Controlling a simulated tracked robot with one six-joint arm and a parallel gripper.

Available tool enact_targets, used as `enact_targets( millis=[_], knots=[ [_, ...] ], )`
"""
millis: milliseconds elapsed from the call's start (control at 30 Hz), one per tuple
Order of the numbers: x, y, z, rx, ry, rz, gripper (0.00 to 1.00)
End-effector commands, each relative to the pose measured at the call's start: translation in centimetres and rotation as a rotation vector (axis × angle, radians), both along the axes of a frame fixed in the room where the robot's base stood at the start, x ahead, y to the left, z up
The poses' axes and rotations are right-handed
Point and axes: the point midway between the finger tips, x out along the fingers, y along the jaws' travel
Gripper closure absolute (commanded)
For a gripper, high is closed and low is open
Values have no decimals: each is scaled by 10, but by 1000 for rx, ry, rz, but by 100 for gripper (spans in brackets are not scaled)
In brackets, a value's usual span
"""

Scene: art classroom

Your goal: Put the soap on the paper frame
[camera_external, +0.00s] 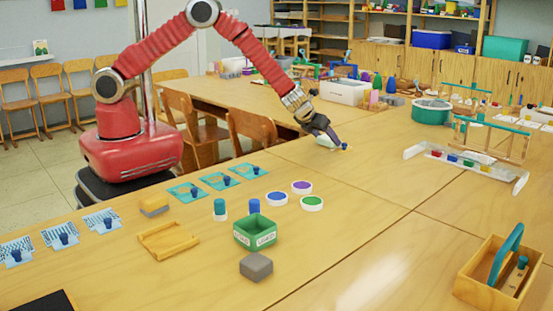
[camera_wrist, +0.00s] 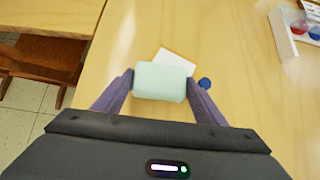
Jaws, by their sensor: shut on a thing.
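The soap, a pale mint block with rounded edges, sits between my two fingers in the wrist view (camera_wrist: 160,81). My gripper (camera_wrist: 160,85) is shut on it. In the external view my gripper (camera_external: 326,136) is low over the far part of the near table, and only a pale bit shows by its fingers. A white flat piece with a thin wooden edge (camera_wrist: 176,60), possibly the paper frame, lies partly hidden behind the soap in the wrist view. Whether the soap touches it, I cannot tell. A shallow wooden frame-like tray (camera_external: 168,240) lies at the near left.
A small blue knob (camera_wrist: 205,83) is beside my right finger. A clear rack with coloured pots (camera_external: 466,160) stands to the right. A green box (camera_external: 255,232), grey block (camera_external: 256,266) and round lidded pots (camera_external: 302,187) stand nearer. The table's middle right is bare.

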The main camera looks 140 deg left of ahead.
Motion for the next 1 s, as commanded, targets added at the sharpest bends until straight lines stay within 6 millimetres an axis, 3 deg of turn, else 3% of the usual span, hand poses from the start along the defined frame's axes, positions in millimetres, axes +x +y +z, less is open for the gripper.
enact_targets(
  millis=[267,300,400,767,1000],
  knots=[
    [0,0,-1,0,-1,1,59],
    [0,0,-2,0,-1,1,34],
    [0,0,-2,0,-1,1,27],
    [0,-1,2,1,-1,-1,27],
    [1,-16,17,1,-1,-1,27]
  ],
)
